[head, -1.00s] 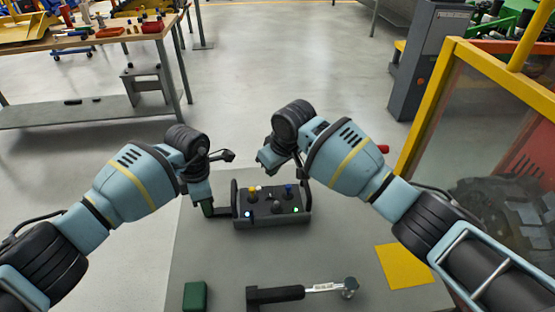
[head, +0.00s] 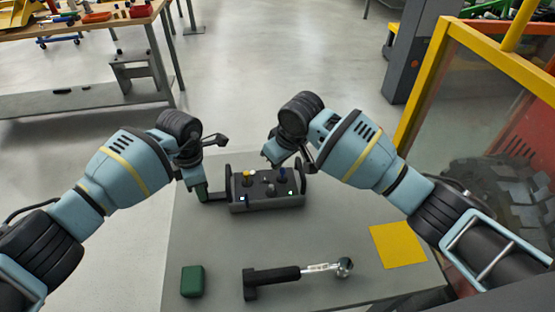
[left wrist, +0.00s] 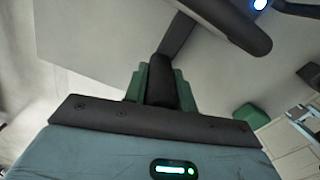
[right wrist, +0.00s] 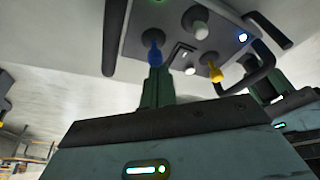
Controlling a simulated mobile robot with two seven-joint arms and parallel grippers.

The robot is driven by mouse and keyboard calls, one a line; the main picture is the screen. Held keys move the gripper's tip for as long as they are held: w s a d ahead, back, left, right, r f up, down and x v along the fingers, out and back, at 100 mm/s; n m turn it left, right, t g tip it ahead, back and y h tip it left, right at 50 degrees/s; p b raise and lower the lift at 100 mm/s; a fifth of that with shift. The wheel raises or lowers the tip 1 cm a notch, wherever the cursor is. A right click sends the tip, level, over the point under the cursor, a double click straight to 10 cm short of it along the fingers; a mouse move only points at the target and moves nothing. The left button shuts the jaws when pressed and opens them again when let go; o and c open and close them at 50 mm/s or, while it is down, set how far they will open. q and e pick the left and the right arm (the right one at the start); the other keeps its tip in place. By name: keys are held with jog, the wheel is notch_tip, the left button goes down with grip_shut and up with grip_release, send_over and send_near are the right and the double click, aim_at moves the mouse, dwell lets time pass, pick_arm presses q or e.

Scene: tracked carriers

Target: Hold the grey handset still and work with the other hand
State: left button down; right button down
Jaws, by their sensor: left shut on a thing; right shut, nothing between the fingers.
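The grey handset (head: 266,203) lies on the grey table, a dark box with upright side handles, small levers and lights. My left gripper (head: 203,193) is at its left end, shut on a dark bar that reaches out from the box. In the left wrist view, the bar (left wrist: 175,38) runs up from between the green fingers (left wrist: 160,82). My right gripper (right wrist: 157,85) is shut and empty, close to the blue lever (right wrist: 153,50); I cannot tell if they touch. A yellow lever (right wrist: 214,72) and a grey-white lever (right wrist: 201,30) also show.
A green block (head: 192,281), a black-handled wrench-like tool (head: 290,273) and a yellow sheet (head: 398,245) lie on the near part of the table (head: 330,225). A yellow-framed clear panel (head: 470,100) stands at the right. A workbench (head: 90,35) is behind at left.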

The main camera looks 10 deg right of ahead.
jog(key=shift+s, duration=0.1)
jog(key=shift+s+t, duration=0.65)
jog(key=shift+t, duration=0.4)
jog(key=shift+s+t, duration=0.6)
jog(key=shift+t, duration=0.45)
jog(key=shift+w+f, duration=0.1)
jog(key=shift+w, duration=0.05)
dwell(1.7)
jog(key=shift+w+f, duration=0.1)
jog(key=shift+w, duration=0.6)
